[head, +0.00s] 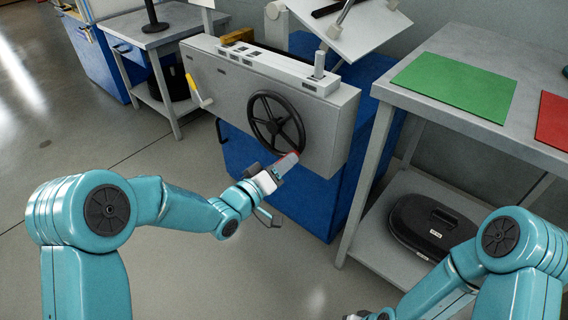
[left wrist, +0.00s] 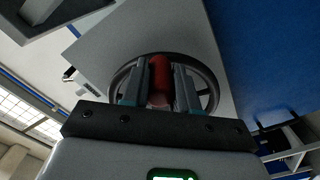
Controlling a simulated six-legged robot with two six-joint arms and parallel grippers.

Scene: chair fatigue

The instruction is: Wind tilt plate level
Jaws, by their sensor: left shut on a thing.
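A black spoked handwheel (head: 254,122) is mounted on the front of a grey machine housing (head: 225,85). A red handle (head: 287,160) stands out from the wheel's lower right rim. My left gripper (head: 284,167) is shut on this handle. In the left wrist view the red handle (left wrist: 159,80) lies between the two fingers, with the wheel rim (left wrist: 214,88) behind. The pale tilt plate (head: 368,28) above the housing is clearly slanted, and its top is cut off by the picture edge. Only a sliver of my right gripper (head: 366,315) shows at the bottom edge.
A yellow-handled crank (head: 192,88) sits on the housing's left part. The housing stands on a blue cabinet (head: 312,205). A grey table (head: 480,62) at right carries a green mat (head: 456,83) and a red mat (head: 554,119). A black case (head: 433,226) lies on its shelf. Floor at left is clear.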

